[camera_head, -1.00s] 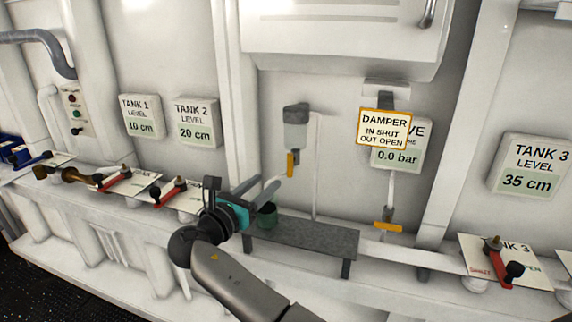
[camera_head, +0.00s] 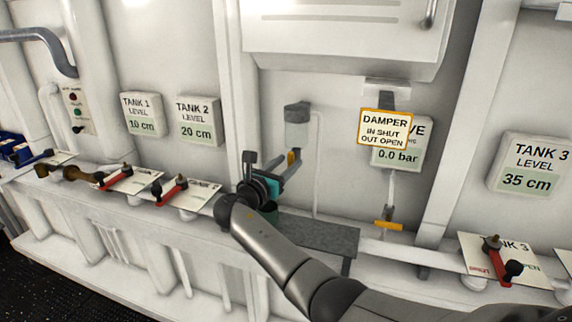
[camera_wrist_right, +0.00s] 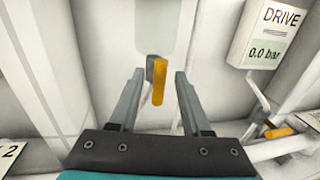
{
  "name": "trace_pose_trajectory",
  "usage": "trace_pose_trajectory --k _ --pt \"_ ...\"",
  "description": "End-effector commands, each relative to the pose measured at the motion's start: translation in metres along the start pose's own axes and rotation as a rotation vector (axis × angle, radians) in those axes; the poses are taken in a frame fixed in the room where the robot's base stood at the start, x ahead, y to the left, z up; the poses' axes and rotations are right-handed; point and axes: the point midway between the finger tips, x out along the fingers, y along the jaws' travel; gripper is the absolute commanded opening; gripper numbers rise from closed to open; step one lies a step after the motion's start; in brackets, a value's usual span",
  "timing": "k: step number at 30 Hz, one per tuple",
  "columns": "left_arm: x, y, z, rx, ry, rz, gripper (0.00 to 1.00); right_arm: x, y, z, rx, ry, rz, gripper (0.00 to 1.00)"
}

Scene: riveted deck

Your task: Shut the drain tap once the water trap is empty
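The water trap (camera_head: 298,130), a pale bowl with a dark grey cap, hangs on the back wall. Its drain tap has an orange lever (camera_wrist_right: 158,84) that points downward in the right wrist view. In the head view the lever (camera_head: 291,158) is partly covered by my gripper. My right gripper (camera_head: 290,160) is open, with one finger on each side of the lever in the right wrist view. I cannot tell whether either finger touches it. I see no clear water line in the bowl. My left gripper is not in view.
A grey shelf (camera_head: 318,236) stands below the trap. A second orange lever (camera_head: 388,226) is on a pipe to the right, under the damper sign (camera_head: 384,129). Red-handled valves (camera_head: 172,190) line the ledge at left, and another (camera_head: 497,262) is at right.

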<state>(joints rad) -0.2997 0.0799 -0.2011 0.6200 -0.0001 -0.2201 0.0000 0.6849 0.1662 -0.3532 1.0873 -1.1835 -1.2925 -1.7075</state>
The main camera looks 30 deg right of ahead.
Motion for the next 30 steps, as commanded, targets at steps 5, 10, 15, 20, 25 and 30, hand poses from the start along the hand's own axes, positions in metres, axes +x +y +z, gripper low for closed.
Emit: trace_pose_trajectory --k 5,10,15,20,25,30 --pt "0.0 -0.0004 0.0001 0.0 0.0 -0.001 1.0 -0.0003 0.0 0.0 0.0 0.0 0.0 0.26" --pt "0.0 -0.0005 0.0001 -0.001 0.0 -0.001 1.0 -0.0004 0.0 -0.0001 0.0 0.0 0.0 0.07" --pt "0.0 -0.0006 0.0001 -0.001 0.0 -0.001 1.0 -0.0004 0.0 -0.0002 -0.001 0.0 0.0 0.0" --pt "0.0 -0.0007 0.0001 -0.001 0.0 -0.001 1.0 -0.0005 0.0 -0.0002 -0.001 0.0 0.0 0.0" --pt "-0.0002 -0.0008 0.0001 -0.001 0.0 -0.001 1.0 -0.0006 0.0 -0.0002 0.003 0.001 0.0 0.0" --pt "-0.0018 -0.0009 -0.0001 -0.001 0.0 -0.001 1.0 -0.0005 -0.0005 0.0 0.038 0.008 0.0 0.0"
